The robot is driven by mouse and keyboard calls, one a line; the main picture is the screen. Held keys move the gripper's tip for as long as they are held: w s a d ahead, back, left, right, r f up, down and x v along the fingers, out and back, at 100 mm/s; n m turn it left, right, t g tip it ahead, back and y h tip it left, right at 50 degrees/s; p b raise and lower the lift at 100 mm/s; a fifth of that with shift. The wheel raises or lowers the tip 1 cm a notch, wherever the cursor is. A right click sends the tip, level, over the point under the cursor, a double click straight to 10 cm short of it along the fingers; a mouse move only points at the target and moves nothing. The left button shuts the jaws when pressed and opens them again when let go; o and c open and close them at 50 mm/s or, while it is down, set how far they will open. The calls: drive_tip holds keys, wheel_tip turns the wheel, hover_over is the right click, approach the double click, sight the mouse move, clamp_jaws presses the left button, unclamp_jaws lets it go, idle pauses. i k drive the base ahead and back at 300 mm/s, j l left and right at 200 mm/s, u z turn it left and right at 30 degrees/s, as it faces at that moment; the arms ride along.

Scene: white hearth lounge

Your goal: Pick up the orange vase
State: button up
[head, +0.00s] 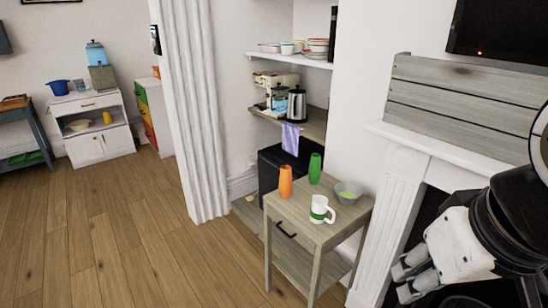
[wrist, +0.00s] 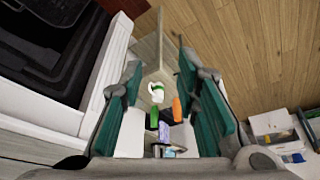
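The orange vase (head: 286,182) stands upright on the back left of a small grey wooden side table (head: 322,233). In the wrist view the orange vase (wrist: 177,109) shows between my fingers but well beyond them, partly beside the right finger. My gripper (head: 403,282) is at the right of the head view, in front of the fireplace, apart from the table. In the wrist view my gripper (wrist: 160,72) has its two fingers spread, with nothing held between them.
A green vase (head: 315,168), a white mug with a green band (head: 319,208) and a bowl (head: 347,192) share the tabletop. The white fireplace surround (head: 405,180) stands close on the right. Wooden floor (head: 130,240) is clear to the left.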

sight(285, 179)
drive_tip(key=i+j, duration=0.15)
drive_tip(key=i, duration=0.6)
drive_tip(key=i+j+u, duration=0.1)
drive_tip(key=i, duration=0.6)
